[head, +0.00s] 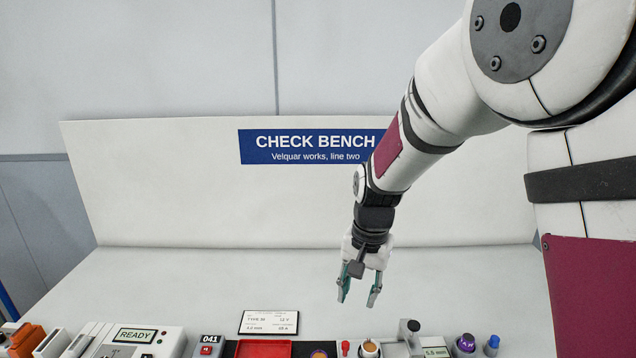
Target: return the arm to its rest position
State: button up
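My gripper (358,293) hangs from my arm over the right middle of the bench, fingers pointing down. Its two greenish fingers are spread apart, and nothing shows between them. It is above the pale bench top (200,277), behind the row of items along the front edge. My arm comes in from the upper right of the head view.
A device reading READY (136,335) stands front left, beside a 041 unit (208,340). A red tray (262,349), a label card (269,322) and several small parts line the front. A CHECK BENCH panel (160,205) rises behind. The bench's middle is clear.

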jog(key=s+d+r+n+t, duration=0.2)
jog(key=s+d+r, duration=0.3)
jog(key=s+r, duration=0.65)
jog(key=s+d+r+n+t, duration=0.1)
jog(key=s+d+r, duration=0.1)
jog(key=s, duration=0.4)
jog(key=s+d+r+n+t, duration=0.1)
jog(key=s+d+r, duration=0.2)
jog(key=s, duration=0.3)
jog(key=shift+s+d+r+n+t+h, duration=0.15)
jog(key=shift+s+r+n+t+h, duration=0.15)
jog(key=shift+s+n+t+h, duration=0.1)
